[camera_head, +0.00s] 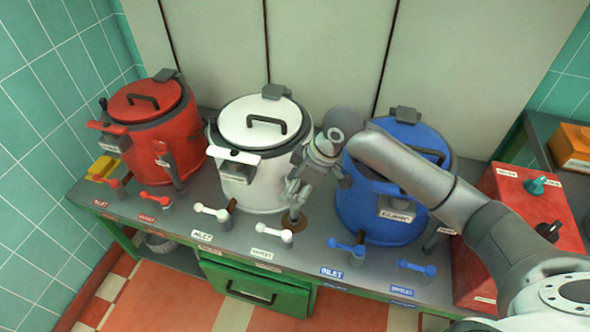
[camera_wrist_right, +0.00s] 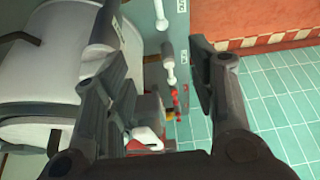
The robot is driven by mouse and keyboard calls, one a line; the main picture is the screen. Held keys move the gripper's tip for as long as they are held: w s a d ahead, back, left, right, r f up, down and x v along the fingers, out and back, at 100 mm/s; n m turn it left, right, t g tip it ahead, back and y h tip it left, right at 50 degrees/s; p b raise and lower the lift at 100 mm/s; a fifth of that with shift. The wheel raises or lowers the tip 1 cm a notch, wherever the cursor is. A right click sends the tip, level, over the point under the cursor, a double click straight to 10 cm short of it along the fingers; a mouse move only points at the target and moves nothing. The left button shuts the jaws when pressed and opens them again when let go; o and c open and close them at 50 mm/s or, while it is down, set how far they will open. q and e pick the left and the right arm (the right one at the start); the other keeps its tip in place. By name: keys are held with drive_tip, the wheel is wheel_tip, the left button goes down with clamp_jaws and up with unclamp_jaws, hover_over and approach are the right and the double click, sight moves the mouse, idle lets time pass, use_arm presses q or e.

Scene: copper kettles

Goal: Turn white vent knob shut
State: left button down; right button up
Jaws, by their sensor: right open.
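The white kettle (camera_head: 262,150) stands between a red and a blue kettle. In front of it are two white levers, a left one (camera_head: 212,210) and a right one (camera_head: 273,231), with small labels I cannot read surely. I cannot tell which white control is the vent knob. My right gripper (camera_head: 297,200) points down along the kettle's right side, just behind the right lever. In the right wrist view its fingers (camera_wrist_right: 157,60) are open, with a white lever (camera_wrist_right: 169,62) in the gap between them. No grip on it shows. My left gripper is out of view.
The red kettle (camera_head: 146,120) and blue kettle (camera_head: 380,195) flank the white one closely. Blue levers (camera_head: 346,247) line the bench's front edge at right.

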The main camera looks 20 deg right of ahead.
drive_tip(key=w+d+r, duration=0.5)
drive_tip(key=d+r, duration=0.1)
drive_tip(key=r, duration=0.1)
drive_tip(key=x, duration=1.1)
drive_tip(key=shift+w+a+p, duration=0.1)
drive_tip(key=shift+w+p, duration=0.05)
drive_tip(key=shift+p, duration=0.25)
